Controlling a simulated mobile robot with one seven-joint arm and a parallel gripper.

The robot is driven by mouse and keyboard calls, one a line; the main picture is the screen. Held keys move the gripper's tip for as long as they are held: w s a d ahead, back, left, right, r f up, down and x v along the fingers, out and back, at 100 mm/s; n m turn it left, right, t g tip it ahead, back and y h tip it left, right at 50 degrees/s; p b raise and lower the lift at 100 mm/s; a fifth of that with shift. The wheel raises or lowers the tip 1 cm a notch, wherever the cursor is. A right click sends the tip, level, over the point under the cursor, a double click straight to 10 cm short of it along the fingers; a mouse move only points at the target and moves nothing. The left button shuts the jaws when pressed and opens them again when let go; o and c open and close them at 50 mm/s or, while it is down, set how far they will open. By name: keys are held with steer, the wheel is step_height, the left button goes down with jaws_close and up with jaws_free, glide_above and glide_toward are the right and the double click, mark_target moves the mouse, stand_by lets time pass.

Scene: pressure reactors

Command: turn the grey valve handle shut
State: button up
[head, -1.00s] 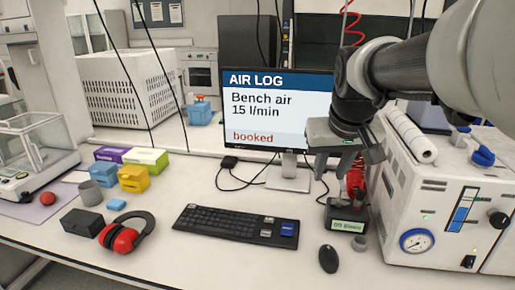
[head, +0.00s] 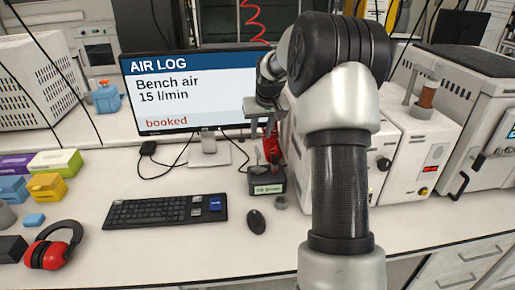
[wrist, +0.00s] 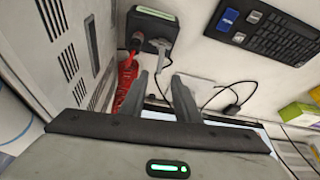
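The valve unit is a black box with a pale green label (head: 268,188), standing on the bench in front of the monitor. It also shows upside down at the top of the wrist view (wrist: 152,16). A grey handle (wrist: 161,48) rises from it, beside a red fitting (wrist: 131,60) with a red coil. In the head view the red fitting (head: 273,151) is partly behind my gripper. My gripper (wrist: 160,77) points at the handle, its two fingers apart and empty. The handle's end lies roughly between the fingertips; contact cannot be told.
The monitor (head: 190,92) stands just left of my gripper. A white vented cabinet (wrist: 75,45) is close on the other side. A keyboard (head: 165,211), a mouse (head: 256,221) and a small grey cylinder (head: 281,203) lie near the valve unit.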

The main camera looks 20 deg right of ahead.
mark_target(258, 150)
steer(key=x, duration=1)
steer(key=shift+w+f+p, duration=0.1)
steer(key=shift+w+p, duration=0.05)
steer(key=shift+p, duration=0.2)
jaws_close()
